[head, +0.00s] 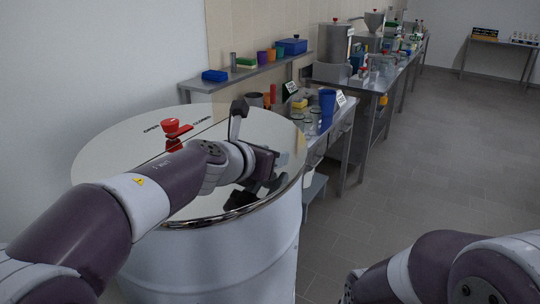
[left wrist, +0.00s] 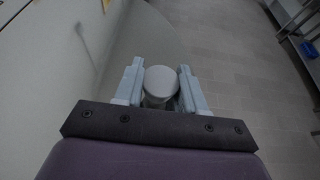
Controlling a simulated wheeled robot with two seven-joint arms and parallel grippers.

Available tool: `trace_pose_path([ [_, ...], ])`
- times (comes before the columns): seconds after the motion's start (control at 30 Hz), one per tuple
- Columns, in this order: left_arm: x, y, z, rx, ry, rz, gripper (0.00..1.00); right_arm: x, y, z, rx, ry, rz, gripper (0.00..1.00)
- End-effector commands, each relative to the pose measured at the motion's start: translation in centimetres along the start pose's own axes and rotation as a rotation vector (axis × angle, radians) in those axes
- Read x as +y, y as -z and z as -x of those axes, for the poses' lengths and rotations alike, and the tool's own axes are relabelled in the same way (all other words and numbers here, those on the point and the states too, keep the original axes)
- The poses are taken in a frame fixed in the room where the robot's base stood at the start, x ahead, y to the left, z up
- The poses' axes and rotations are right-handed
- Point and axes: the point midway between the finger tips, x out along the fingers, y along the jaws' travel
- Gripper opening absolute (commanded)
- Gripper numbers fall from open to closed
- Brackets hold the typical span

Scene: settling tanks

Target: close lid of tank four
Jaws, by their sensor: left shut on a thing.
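A large white round tank (head: 225,262) stands in front of me in the head view, with a shiny metal top (head: 110,160). A seam line crosses the top. A red knob (head: 170,125) and a red lever-like piece (head: 178,136) sit on its far half, beside small dark lettering. My left arm reaches over the top, and my left gripper (head: 262,170) is at the right part of it, near the rim. In the left wrist view its fingers are shut on a grey round knob (left wrist: 161,80). The tank's number is not readable. My right gripper is out of view.
A wall shelf (head: 250,72) with coloured boxes and cups is behind the tank. A metal bench (head: 375,83) with vessels and a blue cup (head: 327,108) runs off to the right. A small grey step (head: 314,187) is beside the tank. The floor at right is clear.

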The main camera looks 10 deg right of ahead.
Motion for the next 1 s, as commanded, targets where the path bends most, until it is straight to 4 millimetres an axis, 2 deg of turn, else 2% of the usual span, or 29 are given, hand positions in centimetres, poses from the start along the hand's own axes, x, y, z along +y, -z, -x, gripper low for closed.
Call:
trace_pose_path([
  [0.03,-0.2,1.3,-0.5,0.027,0.009,0.003,0.00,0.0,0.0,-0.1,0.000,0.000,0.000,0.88],
  [0.1,-0.2,1.4,-0.5,0.028,0.010,0.004,0.00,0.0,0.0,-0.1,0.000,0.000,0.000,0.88],
  [0.13,-0.2,1.4,-0.6,0.029,0.010,0.004,0.43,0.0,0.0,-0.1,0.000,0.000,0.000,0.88],
  [0.2,-0.2,1.5,-0.6,0.029,0.010,0.004,0.61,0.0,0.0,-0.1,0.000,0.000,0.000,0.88],
  [0.73,-0.2,1.2,-0.1,0.025,0.010,0.002,0.61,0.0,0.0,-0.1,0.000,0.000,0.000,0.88],
  [0.87,-0.2,1.1,1.9,0.022,0.009,0.002,0.61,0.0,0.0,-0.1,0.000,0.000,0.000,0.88],
  [1.0,-0.1,0.7,5.4,0.016,0.006,0.002,0.61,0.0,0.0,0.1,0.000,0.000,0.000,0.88],
])
